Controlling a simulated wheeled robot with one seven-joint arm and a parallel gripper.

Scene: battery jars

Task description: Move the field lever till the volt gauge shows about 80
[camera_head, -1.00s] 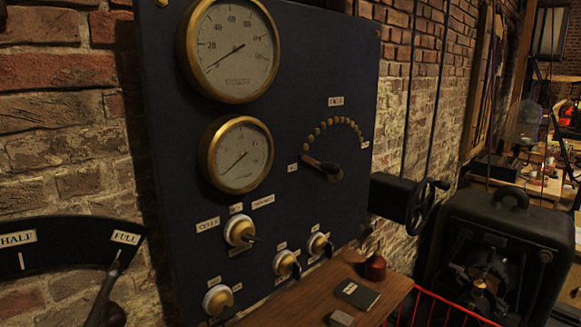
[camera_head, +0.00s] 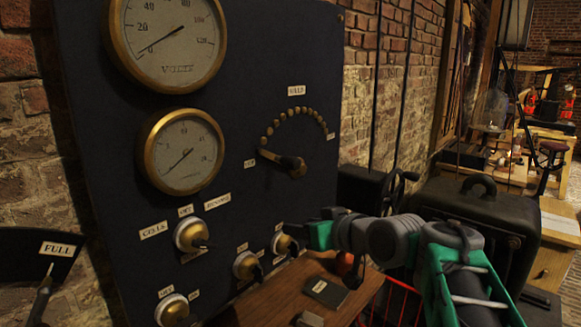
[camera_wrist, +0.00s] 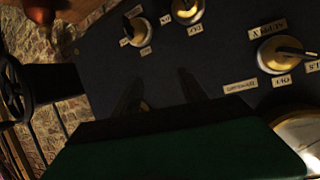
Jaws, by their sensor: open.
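The upper round brass gauge (camera_head: 165,45), marked VOLTS, has its needle close to 0. My gripper (camera_head: 293,230) is open, in front of the panel below the lever and near the right-hand switch. In the wrist view my two dark fingers (camera_wrist: 160,92) are apart with nothing seen between them. The lever is not clearly seen in that view.
A second gauge (camera_head: 181,152) is below the first. Several rotary switches, one at the left (camera_head: 190,236), stick out from the lower panel. A wooden shelf (camera_head: 272,292) with a dark booklet (camera_head: 326,291) is below. A handwheel (camera_head: 397,190) stands right of the panel.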

